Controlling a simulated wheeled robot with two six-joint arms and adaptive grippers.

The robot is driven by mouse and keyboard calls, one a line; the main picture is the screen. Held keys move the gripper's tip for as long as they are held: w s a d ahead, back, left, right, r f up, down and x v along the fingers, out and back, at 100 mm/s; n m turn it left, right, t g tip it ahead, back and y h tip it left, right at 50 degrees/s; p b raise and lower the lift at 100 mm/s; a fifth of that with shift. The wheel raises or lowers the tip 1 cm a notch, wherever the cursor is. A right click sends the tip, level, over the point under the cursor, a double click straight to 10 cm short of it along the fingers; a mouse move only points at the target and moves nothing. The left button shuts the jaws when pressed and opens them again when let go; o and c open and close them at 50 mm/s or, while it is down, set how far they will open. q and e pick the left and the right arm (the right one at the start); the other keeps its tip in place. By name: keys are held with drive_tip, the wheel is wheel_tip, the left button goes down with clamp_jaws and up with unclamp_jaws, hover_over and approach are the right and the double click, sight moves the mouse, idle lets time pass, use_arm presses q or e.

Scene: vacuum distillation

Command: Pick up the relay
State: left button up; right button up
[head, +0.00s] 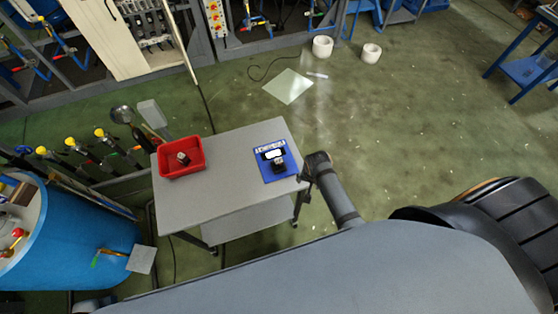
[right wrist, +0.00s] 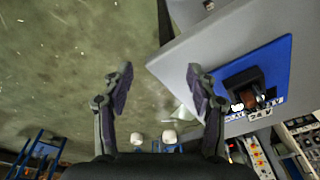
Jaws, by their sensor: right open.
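A dark block (head: 278,164), which looks like the relay, sits on a blue mat (head: 264,173) at the right end of a grey table. In the right wrist view the block (right wrist: 244,88) stands on the blue mat (right wrist: 283,62), to the right of the fingers. A second small grey-brown block (head: 183,158) lies in a red bin (head: 166,172); I cannot tell if it is also a relay. My right gripper (head: 305,176) is beside the table's right edge; its fingers (right wrist: 160,74) are spread apart and empty. My left gripper is not in view.
The grey table (head: 225,165) is clear between bin and mat. A blue tank (head: 85,245) and yellow-capped valves (head: 70,142) stand to the left. White rolls (head: 322,46) and a pale sheet (head: 288,86) lie on the open green floor behind.

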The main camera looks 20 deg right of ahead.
sight(279, 161)
drive_tip(key=w+a+r+m+p, duration=0.1)
drive_tip(key=w+a+r+m, duration=0.2)
drive_tip(key=w, duration=0.1)
drive_tip(key=w+a+r+m+g, duration=0.1)
drive_tip(key=w+a+r+m, duration=0.1)
drive_tip(key=w+r+m, duration=0.2)
drive_tip(key=w+a+r+m+p, duration=0.1)
drive_tip(key=w+a+r+m, duration=0.2)
drive_tip(key=w+m, duration=0.1)
drive_tip(key=shift+a+r+g+y+p, duration=0.3)
wheel_tip(279, 161, down, 2)
drive_tip(key=shift+s+d+f, duration=0.1)
drive_tip(key=shift+f, duration=0.1)
wheel_tip(279, 161, down, 3)
drive_tip(key=b, duration=0.3)
drive_tip(key=shift+f, duration=0.1)
wheel_tip(279, 161, down, 5)
drive_tip(key=b, duration=0.6)
drive_tip(key=shift+d+f, duration=0.1)
drive_tip(key=shift+s, duration=0.1)
clamp_jaws()
